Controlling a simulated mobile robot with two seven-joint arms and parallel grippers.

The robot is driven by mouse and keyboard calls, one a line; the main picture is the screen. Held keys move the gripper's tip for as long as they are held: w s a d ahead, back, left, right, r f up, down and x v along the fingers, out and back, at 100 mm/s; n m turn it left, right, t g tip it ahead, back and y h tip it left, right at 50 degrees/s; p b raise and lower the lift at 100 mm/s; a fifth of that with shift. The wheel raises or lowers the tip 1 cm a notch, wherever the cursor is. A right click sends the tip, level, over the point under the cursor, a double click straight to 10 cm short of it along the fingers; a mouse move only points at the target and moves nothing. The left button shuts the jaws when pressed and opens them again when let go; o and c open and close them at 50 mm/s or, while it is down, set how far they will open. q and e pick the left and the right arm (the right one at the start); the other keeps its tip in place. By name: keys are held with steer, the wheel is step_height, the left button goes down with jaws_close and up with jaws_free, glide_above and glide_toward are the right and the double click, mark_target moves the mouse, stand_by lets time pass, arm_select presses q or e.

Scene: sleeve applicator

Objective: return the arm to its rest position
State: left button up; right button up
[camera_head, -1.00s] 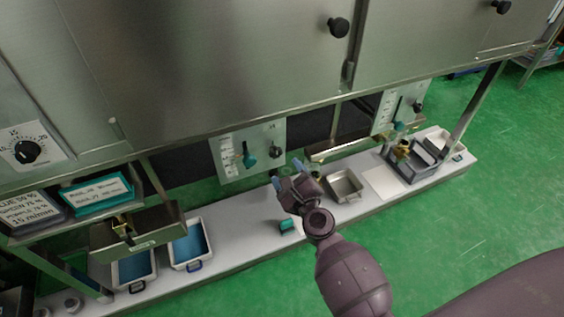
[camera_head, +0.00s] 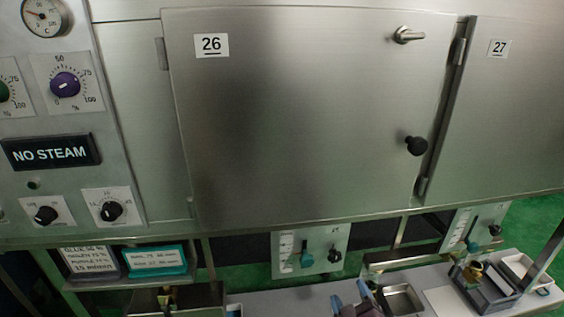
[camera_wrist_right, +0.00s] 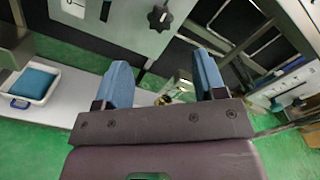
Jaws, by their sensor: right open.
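My right gripper (camera_head: 351,299) shows at the bottom edge of the head view, in front of the shelf under the steel cabinet (camera_head: 300,120); most of its arm is cut off by the frame. In the right wrist view the same gripper (camera_wrist_right: 163,82) has its two blue fingers spread wide apart, with nothing held between them. A black knob (camera_wrist_right: 160,18) on a pale panel lies beyond the fingertips. My left arm and gripper are in neither view.
A steel tray (camera_head: 404,302) stands on the low shelf just right of the gripper. A grey holder (camera_head: 484,288) is further right. A white tub (camera_wrist_right: 37,81) with blue content is at the left in the wrist view. Green floor (camera_wrist_right: 45,135) lies beside the shelf.

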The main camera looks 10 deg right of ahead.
arm_select(q)
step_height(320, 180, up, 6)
steer(key=p, duration=0.7)
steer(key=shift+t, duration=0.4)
arm_select(e)
steer(key=s+d+n+g, duration=0.3)
steer(key=s+n, duration=1)
steer(key=n, duration=0.1)
steer(key=s+d+f+n+g, duration=0.1)
steer(key=s+d+n+g, duration=0.2)
steer(key=s+n, duration=1.1)
steer(key=shift+d+f+n+g+h, duration=0.3)
steer(key=shift+d+n+g, duration=0.1)
steer(key=shift+n+g, duration=0.1)
